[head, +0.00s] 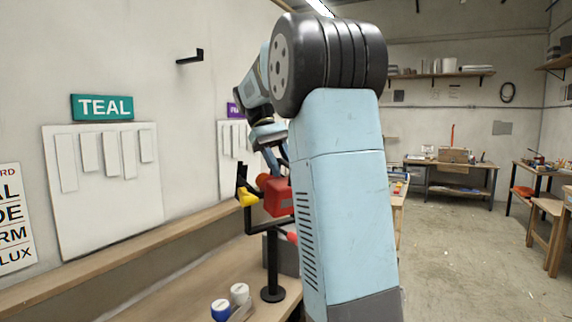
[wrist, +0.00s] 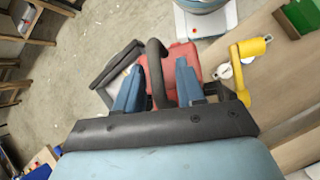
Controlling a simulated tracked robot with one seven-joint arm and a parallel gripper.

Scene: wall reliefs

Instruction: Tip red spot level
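The red spot (head: 279,197) sits on a black stand (head: 272,265) at the bench, partly hidden behind my arm in the head view. A yellow lever (head: 247,197) is at its left side. In the wrist view the red spot (wrist: 187,60) lies beyond my fingers, with a dark curved handle (wrist: 156,55) and the yellow lever (wrist: 240,72) to the right. My gripper (wrist: 160,66) is open, with its two blue fingers on either side of the dark handle. Small gaps seem to show beside the handle; I cannot tell whether either finger touches it. Its tilt is hard to judge.
A white pot (head: 240,292) and a blue pot (head: 221,310) stand on the wooden bench (head: 180,290) beside the stand. A white relief panel (head: 105,190) hangs under the teal sign (head: 102,107). A black wall bracket (head: 190,57) juts out above.

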